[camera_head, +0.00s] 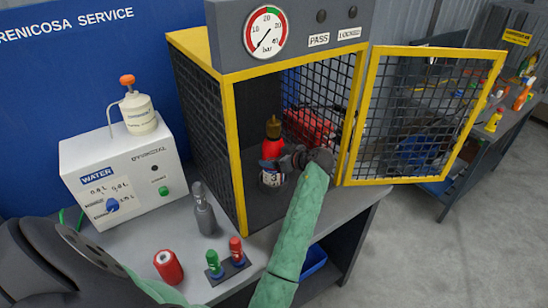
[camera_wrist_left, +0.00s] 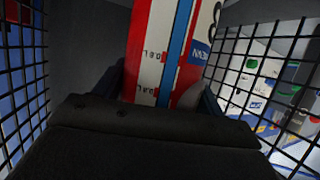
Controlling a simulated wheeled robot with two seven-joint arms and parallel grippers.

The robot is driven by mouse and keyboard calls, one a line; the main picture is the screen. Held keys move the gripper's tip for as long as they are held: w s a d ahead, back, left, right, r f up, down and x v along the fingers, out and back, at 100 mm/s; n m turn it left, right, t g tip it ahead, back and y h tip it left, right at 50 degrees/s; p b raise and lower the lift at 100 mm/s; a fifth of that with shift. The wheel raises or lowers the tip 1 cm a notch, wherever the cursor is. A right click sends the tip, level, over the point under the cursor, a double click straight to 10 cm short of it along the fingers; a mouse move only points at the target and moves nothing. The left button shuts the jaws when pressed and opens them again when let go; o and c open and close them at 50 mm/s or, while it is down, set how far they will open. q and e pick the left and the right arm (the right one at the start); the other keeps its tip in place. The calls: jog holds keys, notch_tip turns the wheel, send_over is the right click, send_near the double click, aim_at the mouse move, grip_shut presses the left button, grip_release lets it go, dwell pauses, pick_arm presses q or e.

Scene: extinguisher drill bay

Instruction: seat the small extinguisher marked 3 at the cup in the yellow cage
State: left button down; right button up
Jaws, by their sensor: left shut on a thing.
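The small red extinguisher (camera_head: 272,150) marked 3 is upright inside the yellow cage (camera_head: 239,160). My left gripper (camera_head: 286,162) reaches in through the open front and is shut on it from the right side. In the left wrist view the extinguisher (camera_wrist_left: 150,45) fills the space between the fingers, its white label with a blue stripe facing the camera. A dark brass-coloured piece (camera_head: 274,103) shows just above the extinguisher; I cannot tell whether they touch. The extinguisher's base is partly hidden, and I cannot make out a cup below it. My right gripper is out of view.
The mesh door (camera_head: 376,118) stands open to the right. A gauge (camera_head: 265,32) is above the cage.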

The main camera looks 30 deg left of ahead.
pick_arm(q)
jog(key=shift+r, duration=0.2)
jog(key=shift+c, duration=0.4)
grip_release()
jog(key=shift+f, duration=0.25)
